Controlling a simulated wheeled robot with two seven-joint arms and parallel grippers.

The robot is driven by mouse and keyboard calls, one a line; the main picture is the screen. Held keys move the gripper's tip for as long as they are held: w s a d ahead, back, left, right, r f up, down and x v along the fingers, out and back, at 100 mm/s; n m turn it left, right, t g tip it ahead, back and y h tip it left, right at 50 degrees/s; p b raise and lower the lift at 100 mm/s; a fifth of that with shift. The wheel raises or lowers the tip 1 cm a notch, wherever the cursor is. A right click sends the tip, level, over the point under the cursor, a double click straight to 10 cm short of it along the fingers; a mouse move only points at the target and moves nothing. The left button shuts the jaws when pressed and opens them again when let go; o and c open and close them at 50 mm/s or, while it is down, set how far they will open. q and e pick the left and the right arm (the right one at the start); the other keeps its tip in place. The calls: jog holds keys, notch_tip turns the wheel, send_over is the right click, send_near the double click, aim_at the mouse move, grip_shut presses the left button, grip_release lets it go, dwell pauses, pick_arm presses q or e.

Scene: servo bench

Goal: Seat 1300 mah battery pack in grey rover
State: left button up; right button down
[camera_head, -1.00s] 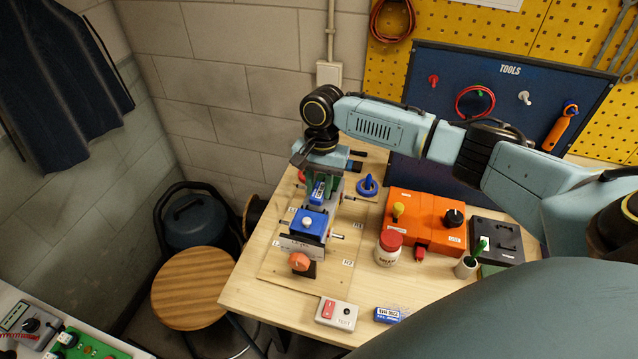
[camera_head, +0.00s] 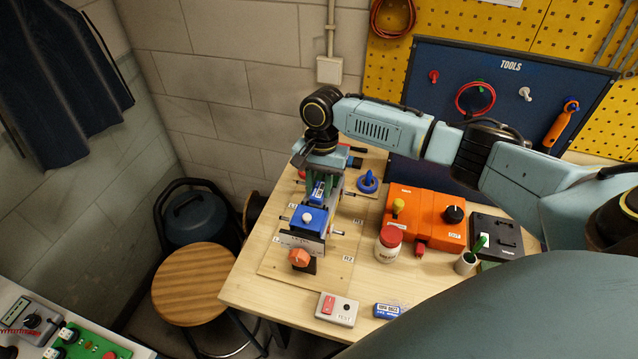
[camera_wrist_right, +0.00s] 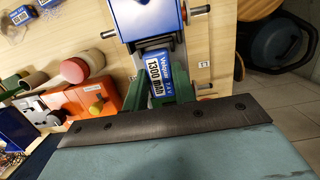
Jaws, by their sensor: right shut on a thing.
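The rover (camera_head: 309,218) stands on the wooden board at the left of the bench, with a blue top, a white knob and axle stubs. Its blue and grey body also shows at the top of the right wrist view (camera_wrist_right: 148,18). My right gripper (camera_head: 321,186) is over its far end, pointing down. Its green fingers (camera_wrist_right: 158,92) are shut on the blue and white 1300 mah battery pack (camera_wrist_right: 159,74), which also shows in the head view (camera_head: 318,193). The pack's far end meets the rover; its underside is hidden, so I cannot tell how deep it sits.
Another blue pack (camera_head: 388,311) lies near the front edge beside a grey tester (camera_head: 337,309). A red-capped jar (camera_head: 389,244), an orange box (camera_head: 428,215) and a black box (camera_head: 497,238) stand to the right. An orange knob (camera_head: 299,257) stands before the rover.

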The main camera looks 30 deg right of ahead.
aim_at(319, 189)
jog(key=shift+f, duration=0.3)
dwell(0.5)
jog(key=c, duration=1.1)
grip_release()
jog(key=shift+c, duration=0.2)
jog(key=shift+c, duration=0.8)
jog(key=shift+r, duration=3.5)
